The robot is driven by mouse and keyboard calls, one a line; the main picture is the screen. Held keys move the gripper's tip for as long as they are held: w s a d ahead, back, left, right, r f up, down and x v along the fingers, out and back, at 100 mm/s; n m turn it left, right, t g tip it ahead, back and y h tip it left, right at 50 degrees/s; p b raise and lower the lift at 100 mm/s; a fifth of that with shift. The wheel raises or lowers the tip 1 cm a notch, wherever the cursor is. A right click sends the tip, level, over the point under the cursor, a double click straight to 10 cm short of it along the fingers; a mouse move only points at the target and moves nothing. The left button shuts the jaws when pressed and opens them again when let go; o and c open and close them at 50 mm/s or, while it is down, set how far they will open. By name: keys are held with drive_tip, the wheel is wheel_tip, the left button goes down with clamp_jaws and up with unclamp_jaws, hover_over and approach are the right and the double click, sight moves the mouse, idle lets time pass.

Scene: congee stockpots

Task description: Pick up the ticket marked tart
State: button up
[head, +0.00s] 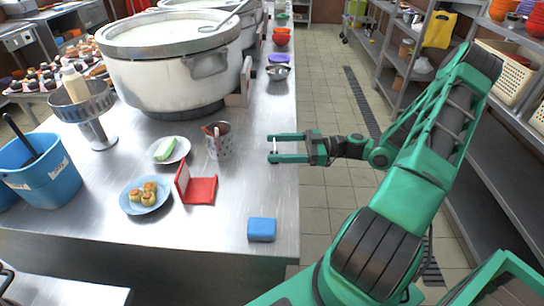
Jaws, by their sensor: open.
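I cannot read the word tart on anything, so I cannot tell which thing is the ticket. A red L-shaped piece (200,190) stands on the steel counter (225,235), with one flat leaf and one upright leaf. A patterned cup (219,146) behind it has something reddish-brown sticking out. Small golden tarts (149,196) sit on a blue plate (133,208) to the left. My gripper (271,148) is open and empty at the counter's right side. Its fingers point left, toward the cup, and are apart from it.
A blue block (262,230) lies near the front right corner. A plate (181,158) holds a pale green block. A big white stockpot (165,80) stands behind. A blue bucket (45,175) is at left. The aisle floor (325,100) is clear; shelves (480,130) line the right.

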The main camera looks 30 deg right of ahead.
drive_tip(key=shift+w+a, duration=0.25)
drive_tip(key=shift+a, duration=0.25)
drive_tip(key=c, duration=1.1)
drive_tip(key=shift+c, duration=0.2)
